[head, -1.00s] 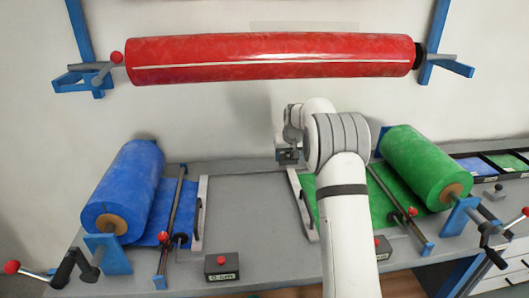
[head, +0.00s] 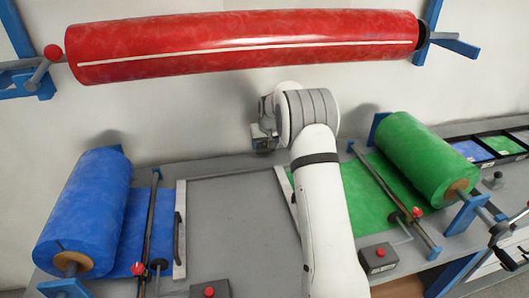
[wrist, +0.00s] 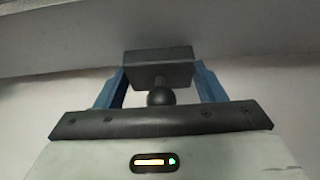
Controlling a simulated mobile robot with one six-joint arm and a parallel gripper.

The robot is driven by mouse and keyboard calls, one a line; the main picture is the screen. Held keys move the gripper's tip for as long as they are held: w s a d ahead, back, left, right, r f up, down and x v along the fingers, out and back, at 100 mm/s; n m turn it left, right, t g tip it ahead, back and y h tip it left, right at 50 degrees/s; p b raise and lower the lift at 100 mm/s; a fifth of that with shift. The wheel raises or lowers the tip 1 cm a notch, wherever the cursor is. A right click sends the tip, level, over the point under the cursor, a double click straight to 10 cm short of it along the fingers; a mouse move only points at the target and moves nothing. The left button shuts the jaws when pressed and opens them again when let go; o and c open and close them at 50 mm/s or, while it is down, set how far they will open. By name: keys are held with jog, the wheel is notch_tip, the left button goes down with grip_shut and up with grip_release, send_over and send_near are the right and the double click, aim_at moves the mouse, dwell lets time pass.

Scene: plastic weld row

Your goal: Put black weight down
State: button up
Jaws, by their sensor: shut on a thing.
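The black weight (wrist: 158,68) is a dark block with a round knob, seen in the wrist view. My gripper (wrist: 160,90) has its blue fingers on either side and is shut on the weight. The block's far edge overlaps a grey surface in that view; I cannot tell whether they touch. In the head view my gripper (head: 263,139) is at the back of the grey table (head: 232,215), near the wall, partly behind my white arm. The weight cannot be made out there.
A blue roll (head: 85,210) stands left and a green roll (head: 425,160) right, with sheets running inward. A red roll (head: 245,45) hangs above. Red-button boxes (head: 378,258) sit at the front. Bins (head: 490,147) are at the back right. The middle table is clear.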

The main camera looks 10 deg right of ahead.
aim_at(266, 151)
jog(key=shift+d+f, duration=0.1)
jog(key=shift+f, duration=1.75)
jog(key=shift+f, duration=0.1)
jog(key=o, duration=1.5)
jog(key=shift+s, duration=0.1)
jog(key=shift+c, duration=0.2)
